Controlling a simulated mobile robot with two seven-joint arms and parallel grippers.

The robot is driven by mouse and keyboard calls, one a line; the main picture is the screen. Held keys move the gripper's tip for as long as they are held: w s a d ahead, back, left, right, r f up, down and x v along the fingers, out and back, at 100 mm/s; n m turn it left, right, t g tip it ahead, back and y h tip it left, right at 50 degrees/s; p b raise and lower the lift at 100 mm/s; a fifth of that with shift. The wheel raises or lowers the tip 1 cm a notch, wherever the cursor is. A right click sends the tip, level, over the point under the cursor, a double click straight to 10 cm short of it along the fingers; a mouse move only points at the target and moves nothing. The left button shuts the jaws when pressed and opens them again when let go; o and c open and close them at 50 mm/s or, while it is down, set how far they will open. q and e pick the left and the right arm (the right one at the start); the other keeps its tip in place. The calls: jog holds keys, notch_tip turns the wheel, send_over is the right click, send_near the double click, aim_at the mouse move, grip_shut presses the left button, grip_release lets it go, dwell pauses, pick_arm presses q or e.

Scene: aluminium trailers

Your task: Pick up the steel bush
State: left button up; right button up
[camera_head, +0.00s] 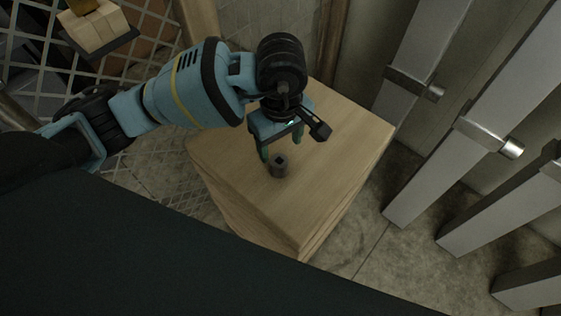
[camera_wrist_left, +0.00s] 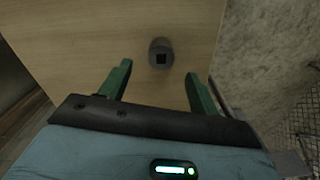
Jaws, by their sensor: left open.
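The steel bush (camera_head: 278,167) is a small dark grey cylinder with a hole in its end. It stands on the top of a pale wooden block (camera_head: 340,150). In the left wrist view the bush (camera_wrist_left: 161,54) shows just beyond the two green fingertips, roughly centred between them. My left gripper (camera_head: 281,147) is open and empty, with its fingers pointing down by the bush. In the left wrist view the left gripper (camera_wrist_left: 158,80) has a clear gap between its fingers. I cannot tell its exact height above the wood. My right gripper is not in view.
Several grey metal posts (camera_head: 470,120) with brackets lean at the right, apart from the wooden block. A mesh panel (camera_head: 160,165) is at the left of the block. The block's top around the bush is clear. A stack of small wooden pieces (camera_head: 95,28) sits at the upper left.

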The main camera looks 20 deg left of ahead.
aim_at(279, 160)
pick_arm(q)
jog(key=shift+a+f, duration=0.15)
jog(key=shift+f, duration=3.8)
jog(key=shift+c, duration=0.2)
jog(key=c, duration=1.2)
